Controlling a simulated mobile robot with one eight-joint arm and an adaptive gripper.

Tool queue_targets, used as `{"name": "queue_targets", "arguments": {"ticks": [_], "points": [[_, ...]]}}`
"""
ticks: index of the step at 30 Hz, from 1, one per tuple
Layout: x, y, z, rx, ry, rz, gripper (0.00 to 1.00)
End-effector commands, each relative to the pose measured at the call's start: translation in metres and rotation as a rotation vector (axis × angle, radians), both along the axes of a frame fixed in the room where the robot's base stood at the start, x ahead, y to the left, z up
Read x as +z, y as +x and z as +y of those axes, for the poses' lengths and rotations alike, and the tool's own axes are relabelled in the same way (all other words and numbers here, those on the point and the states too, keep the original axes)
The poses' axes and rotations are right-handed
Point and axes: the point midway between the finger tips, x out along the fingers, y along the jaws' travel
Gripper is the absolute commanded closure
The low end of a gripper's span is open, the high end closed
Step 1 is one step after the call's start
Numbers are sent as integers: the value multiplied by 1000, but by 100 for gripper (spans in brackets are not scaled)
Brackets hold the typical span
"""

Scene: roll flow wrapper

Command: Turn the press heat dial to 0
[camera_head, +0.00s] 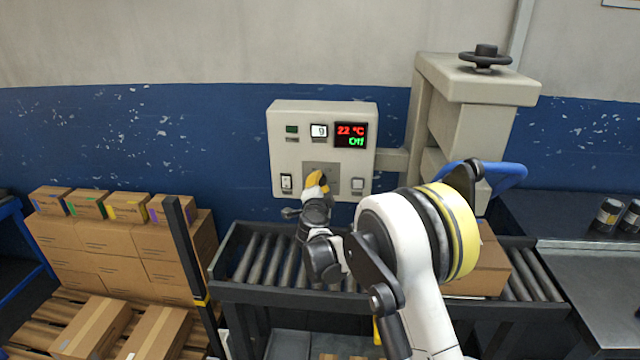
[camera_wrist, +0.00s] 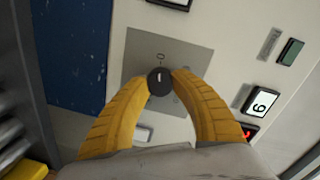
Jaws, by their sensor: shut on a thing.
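The press heat dial (camera_wrist: 160,80) is a small black round knob on a grey plate (camera_wrist: 189,55) of the control box (camera_head: 289,155). A white mark shows on the knob, and a "0" is printed on the plate close to its edge in the wrist view. My gripper (camera_wrist: 160,84) has yellow fingers shut on the dial, one on each side. In the head view my gripper (camera_head: 317,185) reaches the lower middle of the box and hides the dial. The red and green display (camera_head: 351,135) reads about "22 °C" and "Off".
A white display (camera_head: 319,131) shows a "9" digit. A rocker switch (camera_head: 286,182) is left of the plate and another control (camera_head: 357,184) is right. A roller conveyor (camera_head: 262,262) runs below. Stacked cartons (camera_head: 110,245) stand left.

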Motion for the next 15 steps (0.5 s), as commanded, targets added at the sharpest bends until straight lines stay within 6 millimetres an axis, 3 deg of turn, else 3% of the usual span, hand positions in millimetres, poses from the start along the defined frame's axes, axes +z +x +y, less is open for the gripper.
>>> {"name": "queue_targets", "arguments": {"ticks": [11,12,14,15], "points": [[1,1,0,0,-5,-1,100],[1,1,0,0,-5,-1,62],[1,1,0,1,-4,-1,46],[1,0,0,1,-4,-1,46]]}}
